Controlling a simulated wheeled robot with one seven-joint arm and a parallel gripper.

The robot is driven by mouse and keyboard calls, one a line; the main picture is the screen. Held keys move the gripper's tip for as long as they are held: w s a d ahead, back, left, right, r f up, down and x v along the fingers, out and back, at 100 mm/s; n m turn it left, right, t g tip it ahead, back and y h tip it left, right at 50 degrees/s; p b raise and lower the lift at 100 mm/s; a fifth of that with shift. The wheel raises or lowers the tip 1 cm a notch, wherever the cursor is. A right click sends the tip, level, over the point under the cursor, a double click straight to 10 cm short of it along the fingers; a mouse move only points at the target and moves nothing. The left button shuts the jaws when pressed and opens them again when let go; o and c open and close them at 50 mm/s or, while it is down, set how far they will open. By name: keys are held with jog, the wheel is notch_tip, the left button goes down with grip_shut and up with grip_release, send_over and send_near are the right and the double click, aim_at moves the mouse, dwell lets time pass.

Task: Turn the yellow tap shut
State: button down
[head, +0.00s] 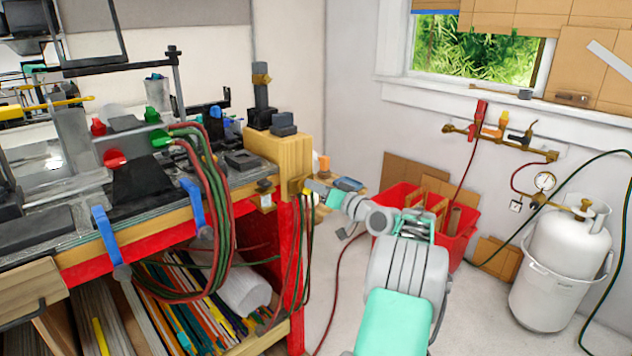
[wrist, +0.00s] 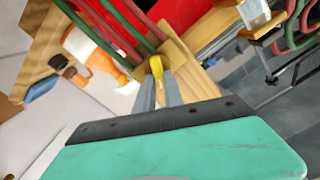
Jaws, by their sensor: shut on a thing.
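The yellow tap (wrist: 156,66) shows in the wrist view as a small yellow lever in front of a wooden block, beside red and green hoses. My gripper (wrist: 158,88) has its two grey fingers closed on the lever, one on each side. In the head view my gripper (head: 311,188) reaches the front right corner of the workbench, where a small patch of yellow shows at its tips. The tap's body is mostly hidden, and I cannot tell its angle for sure.
Red and green hoses (head: 222,220) hang from the workbench (head: 75,260) left of my gripper. An orange-and-white object (wrist: 88,48) is close by. A red crate (head: 400,194) and a white gas cylinder (head: 562,265) stand to the right. The floor between is partly clear.

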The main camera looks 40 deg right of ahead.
jog(key=shift+d+f+m+p, duration=0.15)
jog(key=shift+m+p, duration=1.1)
jog(key=shift+m, duration=0.8)
jog(key=shift+d+f+m+p, duration=0.1)
jog(key=shift+f+m+p, duration=0.1)
jog(key=shift+m+p, duration=1.45)
jog(key=shift+d+f+m+p, duration=0.15)
jog(key=shift+m+p, duration=0.7)
jog(key=shift+m, duration=1.55)
jog(key=shift+a+f, duration=0.1)
jog(key=c, duration=1.4)
grip_release()
jog(key=shift+c, duration=0.2)
jog(key=shift+s, duration=0.1)
jog(key=s, duration=0.7)
jog(key=shift+s+b, duration=0.3)
jog(key=shift+b, duration=0.1)
